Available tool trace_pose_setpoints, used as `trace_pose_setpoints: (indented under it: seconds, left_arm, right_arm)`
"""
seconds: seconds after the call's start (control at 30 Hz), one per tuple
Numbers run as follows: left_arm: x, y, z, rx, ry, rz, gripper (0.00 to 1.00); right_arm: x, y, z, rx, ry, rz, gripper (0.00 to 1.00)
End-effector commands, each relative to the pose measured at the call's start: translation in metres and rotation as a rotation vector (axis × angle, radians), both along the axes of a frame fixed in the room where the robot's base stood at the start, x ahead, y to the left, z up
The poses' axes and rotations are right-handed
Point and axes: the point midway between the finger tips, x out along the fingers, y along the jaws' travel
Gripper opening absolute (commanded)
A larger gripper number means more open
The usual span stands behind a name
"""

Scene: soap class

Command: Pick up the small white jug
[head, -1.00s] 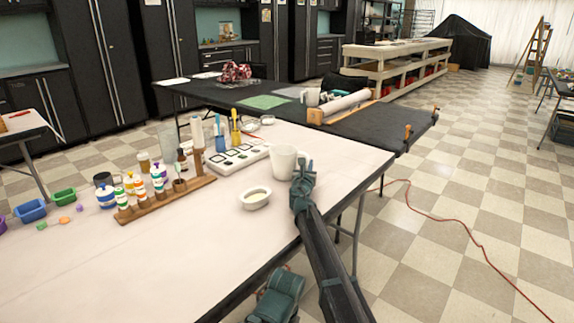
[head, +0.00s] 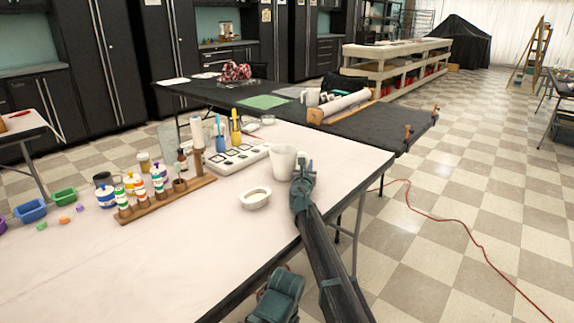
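The small white jug (head: 283,162) stands upright near the right edge of the pale table (head: 150,262). My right gripper (head: 304,165) is at the right side of the jug, close against it, with its fingers pointing away from me. The gripper partly covers the jug's right side, so any handle there is hidden. The fingers are too small and overlapped to tell whether they are open or shut on the jug. My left gripper is out of view.
A small white bowl (head: 255,199) sits just in front of the jug. A white palette tray (head: 240,158) and a wooden bottle rack (head: 165,200) stand to the left. A black table (head: 375,127) is behind. The front of the table is clear.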

Motion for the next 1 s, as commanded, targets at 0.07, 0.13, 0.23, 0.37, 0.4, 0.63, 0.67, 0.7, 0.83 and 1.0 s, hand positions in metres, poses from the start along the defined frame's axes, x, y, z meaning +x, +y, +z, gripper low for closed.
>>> trace_pose_setpoints:
  seconds: [0.07, 0.13, 0.23, 0.37, 0.4, 0.63, 0.67, 0.7, 0.83, 1.0]
  left_arm:
    - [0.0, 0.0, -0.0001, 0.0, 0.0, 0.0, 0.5]
    - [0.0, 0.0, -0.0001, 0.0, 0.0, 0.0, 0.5]
    - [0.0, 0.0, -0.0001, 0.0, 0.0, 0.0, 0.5]
    - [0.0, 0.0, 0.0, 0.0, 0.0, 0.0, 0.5]
    - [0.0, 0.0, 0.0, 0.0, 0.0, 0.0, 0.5]
    - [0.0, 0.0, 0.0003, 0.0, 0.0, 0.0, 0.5]
    - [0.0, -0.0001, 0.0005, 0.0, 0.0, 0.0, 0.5]
    - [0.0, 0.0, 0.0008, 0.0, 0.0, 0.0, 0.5]
    - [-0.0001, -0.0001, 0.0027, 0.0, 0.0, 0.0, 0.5]
    - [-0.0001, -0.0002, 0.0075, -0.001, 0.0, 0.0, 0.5]
  right_arm:
    - [-0.0002, 0.0, 0.0, -0.001, 0.0, 0.0, 0.0]
    - [-0.0002, 0.0001, 0.0, -0.001, 0.0, 0.0, 0.0]
    - [-0.0002, 0.0001, 0.0, -0.001, 0.0, 0.0, 0.0]
    - [-0.0001, 0.0001, 0.0, -0.001, 0.0, 0.0, 0.0]
    - [-0.0002, 0.0001, 0.0, -0.001, 0.0, 0.0, 0.0]
    - [-0.0002, 0.0001, 0.0003, -0.001, 0.0, 0.0, 0.0]
    - [-0.0002, 0.0001, 0.0005, -0.001, 0.0, 0.0, 0.0]
    - [-0.0002, 0.0001, 0.0008, -0.001, 0.0, 0.0, 0.0]
    - [-0.0001, 0.0001, 0.0027, -0.001, 0.0, 0.0, 0.0]
    - [-0.0001, 0.0001, 0.0076, 0.0, 0.0, 0.0, 0.0]
